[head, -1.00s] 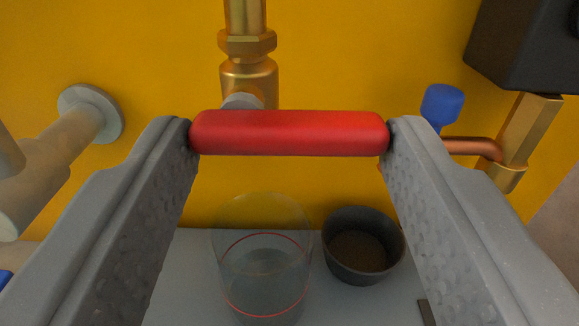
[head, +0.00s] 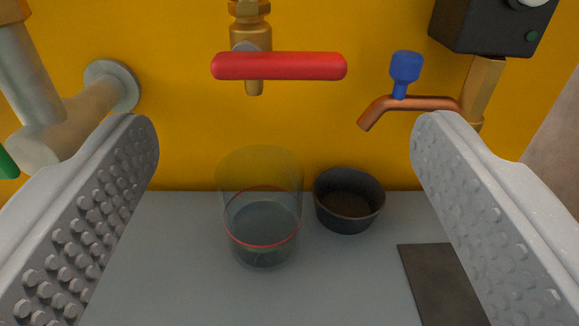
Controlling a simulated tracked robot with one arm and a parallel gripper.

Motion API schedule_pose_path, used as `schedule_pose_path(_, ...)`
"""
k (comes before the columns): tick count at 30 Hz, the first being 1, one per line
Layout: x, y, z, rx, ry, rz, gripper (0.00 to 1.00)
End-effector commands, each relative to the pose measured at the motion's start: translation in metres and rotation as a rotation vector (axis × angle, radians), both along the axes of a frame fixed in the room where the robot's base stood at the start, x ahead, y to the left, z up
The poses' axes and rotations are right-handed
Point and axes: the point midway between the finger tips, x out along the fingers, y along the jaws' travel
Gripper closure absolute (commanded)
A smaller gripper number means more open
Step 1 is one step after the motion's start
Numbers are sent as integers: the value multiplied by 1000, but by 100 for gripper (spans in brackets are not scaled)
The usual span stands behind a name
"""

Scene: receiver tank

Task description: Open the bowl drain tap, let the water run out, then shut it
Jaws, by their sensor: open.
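A brass tap (head: 251,38) with a red lever (head: 279,66) is on the yellow wall at the top middle. The lever lies crosswise to its downward spout. A copper spout (head: 412,104) with an upright blue handle (head: 405,67) is to its right. No label shows which is the bowl drain tap. A clear jar (head: 262,170) with a red ring and some liquid stands under the brass tap. A dark cup (head: 349,201) stands right of it, with a brown inside. My gripper (head: 287,130) is open and empty, below and in front of the red lever, touching nothing.
A pale pipe (head: 75,118) with a round flange juts out at the left. A black box (head: 487,28) hangs at the top right. The grey shelf (head: 180,270) is clear in front, with a dark flat plate (head: 438,285) at the right.

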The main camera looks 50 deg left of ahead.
Motion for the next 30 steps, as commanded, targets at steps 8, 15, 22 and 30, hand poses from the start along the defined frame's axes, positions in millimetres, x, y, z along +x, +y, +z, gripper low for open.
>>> schedule_pose_path(8,-32,-43,-1,-1,2,-3,25)
schedule_pose_path(15,-49,-65,-2,-3,3,-2,25)
schedule_pose_path(22,-55,-72,-2,-2,1,-1,25)
schedule_pose_path(30,-55,-72,-2,-2,1,0,25)
